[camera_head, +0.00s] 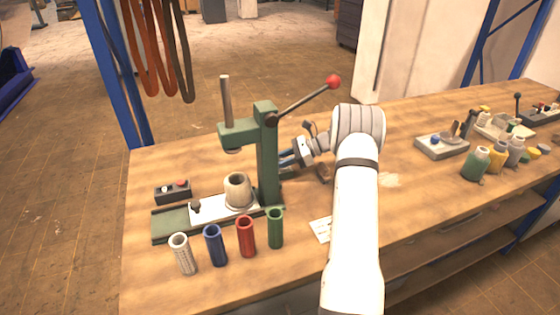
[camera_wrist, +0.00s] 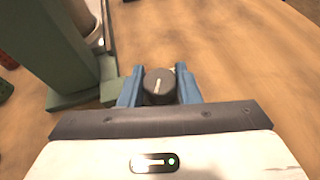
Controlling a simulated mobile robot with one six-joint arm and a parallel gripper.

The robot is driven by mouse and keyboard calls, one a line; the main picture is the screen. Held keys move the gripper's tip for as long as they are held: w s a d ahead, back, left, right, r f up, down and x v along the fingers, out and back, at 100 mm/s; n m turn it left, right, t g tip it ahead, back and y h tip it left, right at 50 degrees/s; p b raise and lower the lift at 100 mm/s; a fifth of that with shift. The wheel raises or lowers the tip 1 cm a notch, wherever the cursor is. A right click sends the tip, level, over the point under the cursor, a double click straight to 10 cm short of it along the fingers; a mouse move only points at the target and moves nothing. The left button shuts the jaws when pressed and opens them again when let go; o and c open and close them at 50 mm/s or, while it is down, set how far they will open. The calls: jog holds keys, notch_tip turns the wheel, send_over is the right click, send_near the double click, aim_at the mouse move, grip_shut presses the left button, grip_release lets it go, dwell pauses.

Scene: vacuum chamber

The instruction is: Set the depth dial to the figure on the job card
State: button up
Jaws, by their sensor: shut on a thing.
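The pointer line runs nearly straight up in that view, leaning slightly right. No scale figures can be made out around the dial. In the head view, my gripper (camera_head: 286,157) reaches the right side of the green press (camera_head: 267,160), and the dial is hidden there. A white job card (camera_head: 321,229) lies on the bench, partly behind my arm; its writing is too small to read.
White, blue, red and green tubes (camera_head: 246,237) stand in front of the press. A grey cup (camera_head: 238,190) sits on the press base. A small dark box with buttons (camera_head: 173,192) is at the left. Bottles (camera_head: 476,164) and fixtures (camera_head: 443,145) occupy the bench's right side.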

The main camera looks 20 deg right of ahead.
jog(key=o, duration=1)
jog(key=v, duration=0.7)
jog(key=shift+s+d+r+b, duration=0.2)
jog(key=shift+d+b, duration=0.1)
jog(key=shift+b, duration=0.1)
jog(key=shift+w, duration=0.1)
